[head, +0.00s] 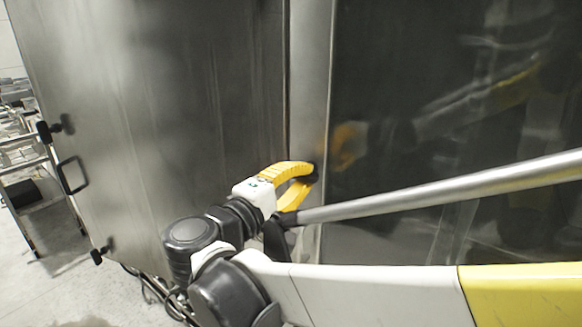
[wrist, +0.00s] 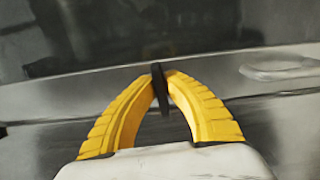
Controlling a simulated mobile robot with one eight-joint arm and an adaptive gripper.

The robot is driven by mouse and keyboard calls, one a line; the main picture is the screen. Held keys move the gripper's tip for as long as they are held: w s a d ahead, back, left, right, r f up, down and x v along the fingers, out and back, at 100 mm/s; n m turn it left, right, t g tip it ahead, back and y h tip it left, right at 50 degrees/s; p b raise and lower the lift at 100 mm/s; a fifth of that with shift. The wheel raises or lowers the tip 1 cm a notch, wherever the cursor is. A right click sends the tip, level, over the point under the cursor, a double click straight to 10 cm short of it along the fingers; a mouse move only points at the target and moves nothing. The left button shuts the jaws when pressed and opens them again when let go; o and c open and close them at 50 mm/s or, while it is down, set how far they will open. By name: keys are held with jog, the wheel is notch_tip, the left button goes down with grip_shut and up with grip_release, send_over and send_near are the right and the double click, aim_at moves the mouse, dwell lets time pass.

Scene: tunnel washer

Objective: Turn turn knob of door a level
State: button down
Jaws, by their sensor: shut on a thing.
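The turn knob (wrist: 164,98) is a small black piece on the metal frame strip of the machine. In the wrist view it stands between the two yellow fingertips of my gripper (wrist: 161,72), which touch it from both sides. In the head view my gripper (head: 314,170) reaches to the light metal strip (head: 308,85) beside the dark glass door (head: 420,90). There the fingers mostly hide the knob, and only a dark bit shows at the tips. My gripper is shut on the knob. How far the knob is turned cannot be told.
A large grey metal panel (head: 190,90) with a black handle (head: 71,175) stands at the left. A metal bar (head: 440,187) crosses in front of the glass at the right. Racks (head: 30,160) and open floor show at the far left.

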jog(key=shift+m, duration=0.4)
jog(key=c, duration=1.5)
grip_release()
jog(key=v, duration=1.2)
